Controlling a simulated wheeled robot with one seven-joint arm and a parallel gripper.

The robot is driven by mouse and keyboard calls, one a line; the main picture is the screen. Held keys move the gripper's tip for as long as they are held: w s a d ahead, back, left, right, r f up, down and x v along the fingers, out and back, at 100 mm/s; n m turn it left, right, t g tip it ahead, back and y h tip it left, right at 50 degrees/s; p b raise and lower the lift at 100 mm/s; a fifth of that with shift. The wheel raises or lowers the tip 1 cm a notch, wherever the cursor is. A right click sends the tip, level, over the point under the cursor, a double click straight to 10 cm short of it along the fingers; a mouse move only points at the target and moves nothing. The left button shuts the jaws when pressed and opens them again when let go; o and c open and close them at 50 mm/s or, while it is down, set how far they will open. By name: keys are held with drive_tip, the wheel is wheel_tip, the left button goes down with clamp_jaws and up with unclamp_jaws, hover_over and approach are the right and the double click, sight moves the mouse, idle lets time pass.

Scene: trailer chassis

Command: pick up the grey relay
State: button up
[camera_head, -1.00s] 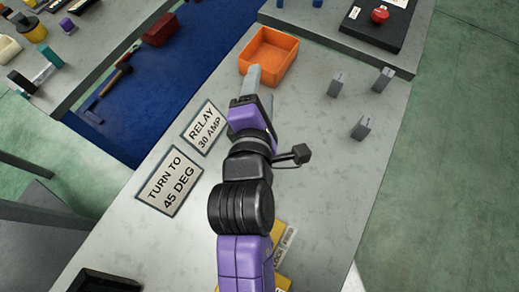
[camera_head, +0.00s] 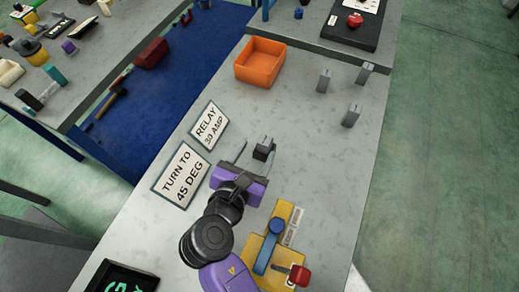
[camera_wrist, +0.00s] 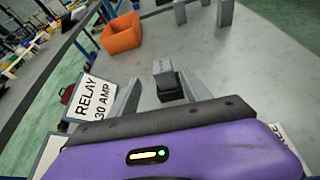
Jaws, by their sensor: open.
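A small grey-topped block with a black lower part (camera_head: 264,147), which looks like the grey relay, stands on the grey table right of the "RELAY 30 AMP" sign (camera_head: 208,127). My gripper (camera_head: 255,158) is open beside it, its fingers pointing toward the orange bin. In the wrist view the block (camera_wrist: 168,80) appears between the spread fingers, nearer the right one. I cannot tell whether a finger touches it. Three plain grey blocks stand farther up the table: one (camera_head: 324,81), another (camera_head: 364,73) and a third (camera_head: 351,116).
An orange bin (camera_head: 260,78) sits at the table's far end. A "TURN TO 45 DEG" sign (camera_head: 181,174) lies left of my gripper. A yellow fixture with a blue lever (camera_head: 270,241) and a red knob (camera_head: 299,275) is at the near right. The table between block and bin is clear.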

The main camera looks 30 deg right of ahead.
sight(267, 136)
drive_tip(key=shift+w+d+h, duration=0.1)
drive_tip(key=shift+d+h, duration=0.3)
drive_tip(key=shift+d, duration=0.3)
drive_tip(key=shift+g, duration=0.3)
drive_tip(key=p+x, duration=0.1)
drive_tip(key=x, duration=0.6)
drive_tip(key=shift+w, duration=0.35)
drive_tip(key=shift+r, duration=0.1)
clamp_jaws()
